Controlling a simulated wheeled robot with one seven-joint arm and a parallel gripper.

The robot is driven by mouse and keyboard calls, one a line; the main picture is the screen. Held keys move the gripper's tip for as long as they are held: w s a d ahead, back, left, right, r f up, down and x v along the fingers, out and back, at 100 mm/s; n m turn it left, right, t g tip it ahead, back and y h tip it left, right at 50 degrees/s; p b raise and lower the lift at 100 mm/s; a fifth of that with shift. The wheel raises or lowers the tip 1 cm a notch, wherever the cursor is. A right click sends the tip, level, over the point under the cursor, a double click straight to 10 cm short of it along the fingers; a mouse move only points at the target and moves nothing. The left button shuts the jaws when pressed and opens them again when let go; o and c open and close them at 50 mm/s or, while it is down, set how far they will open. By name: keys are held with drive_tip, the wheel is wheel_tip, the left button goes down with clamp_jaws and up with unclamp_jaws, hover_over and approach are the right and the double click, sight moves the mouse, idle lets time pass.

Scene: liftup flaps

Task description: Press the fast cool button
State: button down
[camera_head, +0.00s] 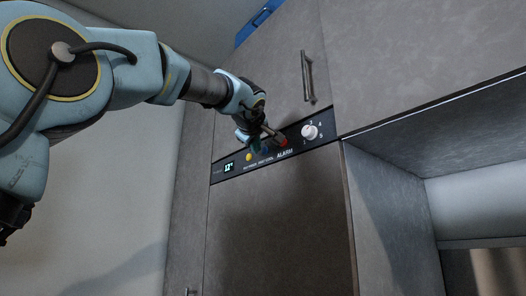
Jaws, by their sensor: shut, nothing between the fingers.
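A dark control panel (299,147) runs across the cabinet front. It carries a lit display (229,167), a yellow button (249,157), a red button (284,142) above the word ALARM, and a white knob (310,132). Between the yellow and red buttons, a bluish-green spot (264,150) shows just under my gripper, above a small blurred label that may read fast cool; the button there is largely hidden. My gripper (274,136) is shut and empty, right in front of the panel with its tip close to the red button. I cannot tell whether it touches the panel.
A grey upper door with a metal handle (307,76) is above the panel, and a plain grey door (275,225) is below. An open recess (395,205) lies to the right. A blue object (258,22) sits on top of the cabinet.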

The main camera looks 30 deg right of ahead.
drive_tip(key=shift+w+d, duration=0.1)
drive_tip(key=shift+d, duration=0.3)
drive_tip(key=shift+d, duration=0.25)
idle(0.4)
drive_tip(key=shift+a+b, duration=0.45)
drive_tip(key=shift+a, duration=0.3)
drive_tip(key=shift+a, duration=0.1)
drive_tip(key=a+b, duration=0.1)
drive_tip(key=a, duration=0.1)
drive_tip(key=s+a+b, duration=0.1)
drive_tip(key=a, duration=0.2)
drive_tip(key=shift+s+a+b, duration=0.15)
drive_tip(key=shift+a+b, duration=0.2)
idle(0.4)
